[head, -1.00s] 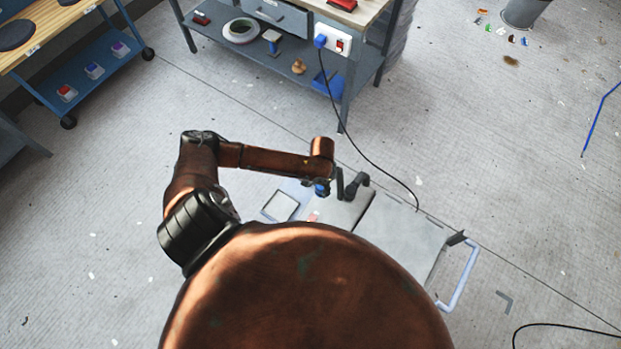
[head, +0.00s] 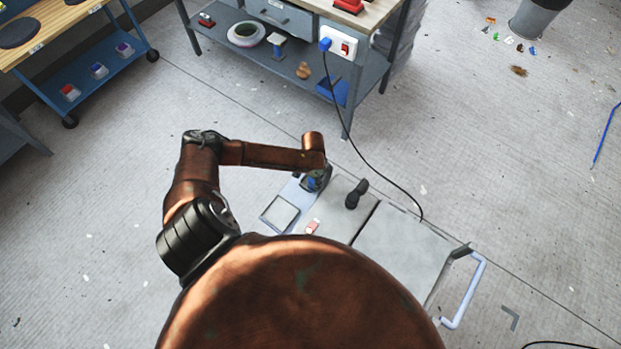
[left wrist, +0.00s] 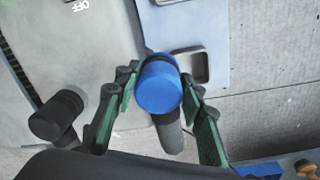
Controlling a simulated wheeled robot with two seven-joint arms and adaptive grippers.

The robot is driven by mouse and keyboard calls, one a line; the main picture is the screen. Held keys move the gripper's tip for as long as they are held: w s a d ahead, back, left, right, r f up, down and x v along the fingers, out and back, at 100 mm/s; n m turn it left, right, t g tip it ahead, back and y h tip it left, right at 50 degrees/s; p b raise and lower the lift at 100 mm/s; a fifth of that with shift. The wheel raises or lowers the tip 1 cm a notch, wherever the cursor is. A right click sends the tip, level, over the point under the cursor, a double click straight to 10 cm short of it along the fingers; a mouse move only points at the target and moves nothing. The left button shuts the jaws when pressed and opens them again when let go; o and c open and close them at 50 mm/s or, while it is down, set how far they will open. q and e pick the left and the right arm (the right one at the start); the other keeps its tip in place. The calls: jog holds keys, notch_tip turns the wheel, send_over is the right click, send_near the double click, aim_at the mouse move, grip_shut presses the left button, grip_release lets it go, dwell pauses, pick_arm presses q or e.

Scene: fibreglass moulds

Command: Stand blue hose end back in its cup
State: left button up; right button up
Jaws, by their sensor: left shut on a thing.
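The blue hose end (left wrist: 159,88) shows in the left wrist view as a blue cap with a dark ring, its grey stem running down between the green finger pads. My left gripper (left wrist: 157,120) is shut on it. In the head view my left gripper (head: 316,180) is over the far left part of the grey cart top, with a bit of blue (head: 311,184) at its jaws. The cup for the blue end cannot be made out clearly; a recessed slot (left wrist: 192,66) lies just beyond the blue cap. My right gripper is not in view.
A black hose end (head: 355,193) stands on the cart top, also seen left of my fingers in the wrist view (left wrist: 57,116). The cart (head: 400,243) has a pale handle (head: 466,290) at right. A shelved bench (head: 280,75) stands behind, with a black cable trailing from it.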

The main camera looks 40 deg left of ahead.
pick_arm(q)
jog(key=w+a+f+b, duration=0.1)
jog(key=f, duration=0.1)
jog(key=w+a+f+b, duration=0.1)
jog(key=a+f, duration=0.1)
jog(key=w+a+f+b, duration=0.1)
jog(key=a+f, duration=0.1)
jog(key=shift+w+a+f, duration=0.2)
jog(key=shift+f, duration=0.05)
jog(key=shift+w+a+f+b, duration=0.1)
jog(key=shift+f+b, duration=0.35)
jog(key=shift+f, duration=1)
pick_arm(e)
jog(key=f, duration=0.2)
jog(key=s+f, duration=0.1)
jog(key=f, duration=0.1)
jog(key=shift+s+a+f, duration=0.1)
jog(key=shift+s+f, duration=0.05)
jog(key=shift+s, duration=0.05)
pick_arm(q)
jog(key=shift+f, duration=0.4)
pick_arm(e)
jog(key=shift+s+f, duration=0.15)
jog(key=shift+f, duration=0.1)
pick_arm(q)
jog(key=shift+f, duration=0.1)
jog(key=o, duration=1.2)
jog(key=shift+s+f, duration=0.2)
jog(key=shift+c, duration=0.2)
jog(key=shift+o, duration=0.2)
